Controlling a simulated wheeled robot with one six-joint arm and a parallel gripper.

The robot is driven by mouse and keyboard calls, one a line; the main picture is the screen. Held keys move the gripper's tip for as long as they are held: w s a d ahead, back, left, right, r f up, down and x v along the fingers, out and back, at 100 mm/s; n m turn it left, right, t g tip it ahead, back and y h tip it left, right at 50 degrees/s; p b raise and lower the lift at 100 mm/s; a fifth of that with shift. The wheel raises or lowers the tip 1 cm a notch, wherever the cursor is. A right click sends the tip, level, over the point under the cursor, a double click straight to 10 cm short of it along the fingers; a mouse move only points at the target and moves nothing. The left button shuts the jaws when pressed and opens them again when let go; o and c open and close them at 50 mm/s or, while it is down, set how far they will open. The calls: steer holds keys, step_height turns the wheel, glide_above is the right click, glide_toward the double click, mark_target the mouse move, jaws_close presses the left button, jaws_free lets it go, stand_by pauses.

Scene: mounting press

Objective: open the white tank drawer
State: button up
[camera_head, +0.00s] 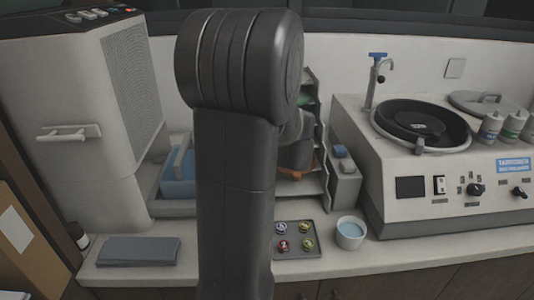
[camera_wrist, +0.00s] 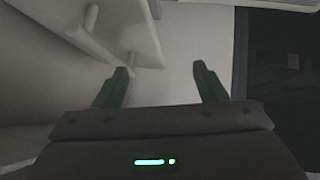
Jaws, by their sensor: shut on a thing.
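My gripper (camera_wrist: 160,78) shows in the wrist view with two green fingers apart and a pale surface between them. It is shut on what appears to be the white tank drawer (camera_wrist: 166,95); the exact contact is hard to make out. A pale plate (camera_wrist: 120,22) with a short bar (camera_wrist: 90,18) is at the upper left there. In the head view my dark arm stands in front of the middle of the bench and hides my gripper and its grip. How far the drawer stands open cannot be told.
In the head view a tall white cabinet (camera_head: 85,110) with a handle (camera_head: 66,134) stands at left, beside a blue container (camera_head: 179,172). A small tray (camera_head: 297,225) with several coloured pieces, a cup (camera_head: 350,234) and a grey polishing machine (camera_head: 385,208) are at right. A grey slab (camera_head: 138,252) lies front left.

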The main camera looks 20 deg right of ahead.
steer(key=shift+s+d+r, duration=0.1)
steer(key=shift+s+r, duration=0.15)
steer(key=shift+s, duration=0.5)
steer(key=c, duration=0.6)
steer(key=shift+d+f+b+v, duration=0.1)
steer(key=shift+f+b+v, duration=0.25)
steer(key=shift+v, duration=1.45)
steer(key=shift+d+f+b+v, duration=0.1)
steer(key=shift+f+b+v, duration=0.2)
steer(key=shift+v, duration=1.5)
steer(key=shift+d+f+b+v, duration=0.15)
steer(key=shift+b+v, duration=0.25)
steer(key=shift+v, duration=1.4)
steer(key=shift+a+f, duration=0.1)
steer(key=shift+f, duration=0.05)
